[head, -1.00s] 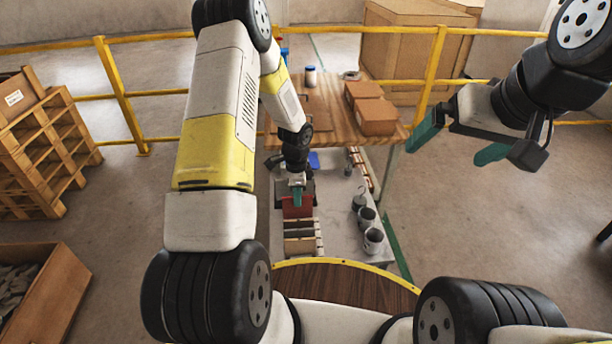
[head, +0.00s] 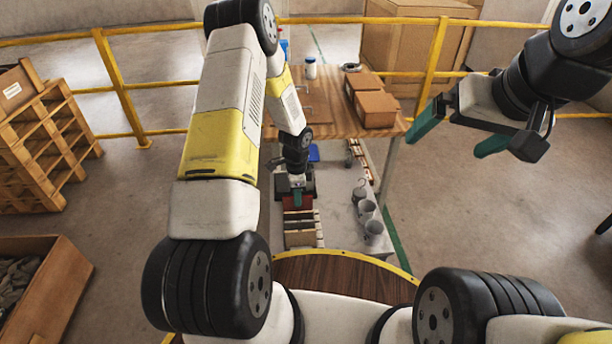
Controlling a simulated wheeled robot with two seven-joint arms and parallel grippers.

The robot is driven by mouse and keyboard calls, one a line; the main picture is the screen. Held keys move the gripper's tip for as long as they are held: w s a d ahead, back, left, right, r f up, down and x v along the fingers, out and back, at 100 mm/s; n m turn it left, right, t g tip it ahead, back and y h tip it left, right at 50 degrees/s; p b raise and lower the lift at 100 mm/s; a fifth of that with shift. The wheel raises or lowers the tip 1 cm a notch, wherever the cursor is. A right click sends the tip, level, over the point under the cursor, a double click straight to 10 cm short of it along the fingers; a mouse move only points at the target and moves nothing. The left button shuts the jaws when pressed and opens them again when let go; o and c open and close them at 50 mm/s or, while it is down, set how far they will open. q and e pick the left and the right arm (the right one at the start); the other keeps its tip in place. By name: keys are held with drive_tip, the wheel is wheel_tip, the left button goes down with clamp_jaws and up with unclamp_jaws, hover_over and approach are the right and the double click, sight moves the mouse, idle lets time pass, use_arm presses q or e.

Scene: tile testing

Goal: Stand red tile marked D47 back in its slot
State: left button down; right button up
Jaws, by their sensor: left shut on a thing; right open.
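My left gripper (head: 297,194) reaches down in the middle of the head view and is shut on a red tile (head: 297,203). The tile is small and partly hidden by the jaws, and no marking on it can be read. A rack (head: 301,239) with pale slats stands just nearer to me than the tile. The tile is at the rack's far end; I cannot tell whether its lower edge is inside a slot. My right gripper (head: 457,132) is open and empty, high at the right, well away from the rack.
Grey mugs (head: 374,230) stand on the grey surface right of the rack. Behind is a wooden table (head: 335,115) with brown boxes (head: 376,109) and a white bottle (head: 310,68). A yellow railing (head: 120,88) runs across the back. A wooden shelf (head: 45,135) stands left.

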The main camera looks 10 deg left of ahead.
use_arm(q)
drive_tip(key=shift+f, duration=1.4)
drive_tip(key=c, duration=1.5)
unclamp_jaws()
